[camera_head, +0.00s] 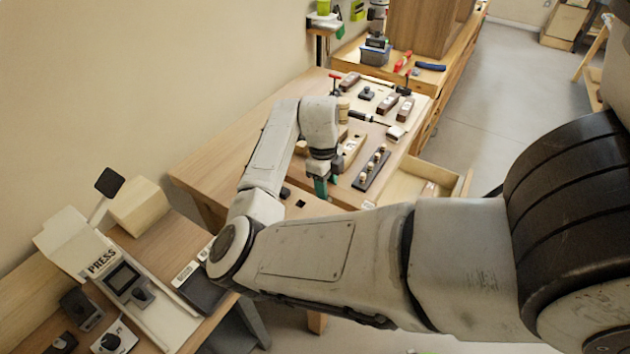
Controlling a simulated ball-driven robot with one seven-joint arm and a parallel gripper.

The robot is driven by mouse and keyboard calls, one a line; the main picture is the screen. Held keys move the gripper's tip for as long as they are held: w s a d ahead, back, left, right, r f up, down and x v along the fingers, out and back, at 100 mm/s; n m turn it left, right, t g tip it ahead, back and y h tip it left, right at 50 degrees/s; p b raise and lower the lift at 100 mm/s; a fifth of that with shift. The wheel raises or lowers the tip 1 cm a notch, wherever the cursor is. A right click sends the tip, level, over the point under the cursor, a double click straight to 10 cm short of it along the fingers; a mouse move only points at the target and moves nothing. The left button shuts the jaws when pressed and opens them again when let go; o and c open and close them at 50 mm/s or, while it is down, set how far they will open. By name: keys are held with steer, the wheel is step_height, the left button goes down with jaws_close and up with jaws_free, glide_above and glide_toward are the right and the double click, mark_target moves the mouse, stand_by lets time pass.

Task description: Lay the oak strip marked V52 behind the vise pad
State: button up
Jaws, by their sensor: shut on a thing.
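My gripper (321,187) points down over the near part of the wooden bench (235,150), with its teal fingertips low near the bench top. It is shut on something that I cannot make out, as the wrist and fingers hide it. No marking V52 is readable in this view, so I cannot single out that oak strip. A pale wooden piece (351,147) lies just right of my wrist. Small dark pieces (300,203) lie on the bench left of the fingers. I cannot tell which thing is the vise pad.
A dark rack with several pegs (371,168) stands right of my gripper. Brown labelled blocks (387,104) lie on a pale board behind. An open drawer (405,187) juts out at the right. A machine marked PRESS (102,262) stands at the lower left. The bench's left part is clear.

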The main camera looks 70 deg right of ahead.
steer(key=shift+f+b, duration=2.25)
steer(key=shift+f, duration=0.8)
steer(key=shift+w+f+b, duration=0.1)
steer(key=shift+f+b, duration=1.1)
steer(key=shift+f, duration=0.55)
stand_by(1.4)
steer(key=o, duration=1.4)
steer(key=shift+o, duration=0.2)
steer(key=shift+r, duration=0.1)
steer(key=shift+w+r+p, duration=0.2)
steer(key=shift+r+p, duration=1.05)
steer(key=shift+r, duration=0.45)
steer(key=shift+w+r+p, duration=0.15)
steer(key=shift+r+p, duration=1.1)
steer(key=shift+r, duration=0.45)
